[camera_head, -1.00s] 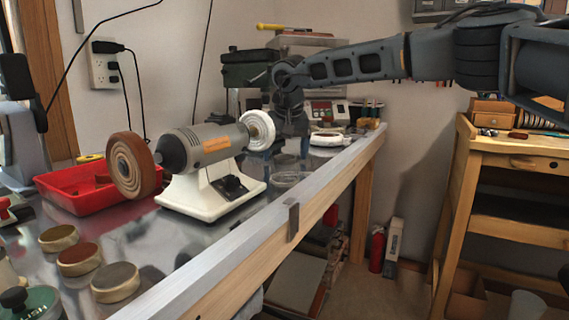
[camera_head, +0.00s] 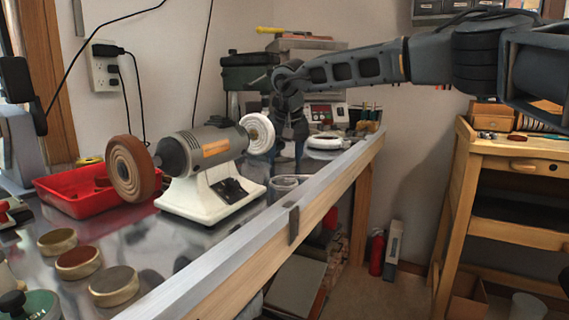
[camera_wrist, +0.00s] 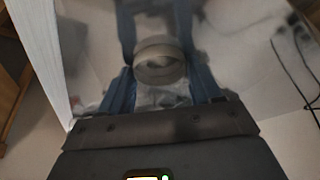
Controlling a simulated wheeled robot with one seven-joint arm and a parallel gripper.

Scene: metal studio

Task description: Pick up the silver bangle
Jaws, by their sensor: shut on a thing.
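The silver bangle (camera_wrist: 160,62) shows in the wrist view as a grey ring between the two bluish fingers of my gripper (camera_wrist: 160,75). In the head view the bangle (camera_head: 284,183) is at the bench's front edge, to the right of the polishing machine's white base. My gripper (camera_head: 287,158) points down there, its fingers shut on the bangle. The finger contact is blurred, and I cannot tell whether the bangle touches the bench.
The polishing machine (camera_head: 207,190) stands close on the left with its white buffing wheel (camera_head: 258,133) near my gripper. A white round item (camera_head: 325,141) lies behind on the right. The metal bench edge (camera_head: 240,238) runs just in front. A red tray (camera_head: 80,203) lies far left.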

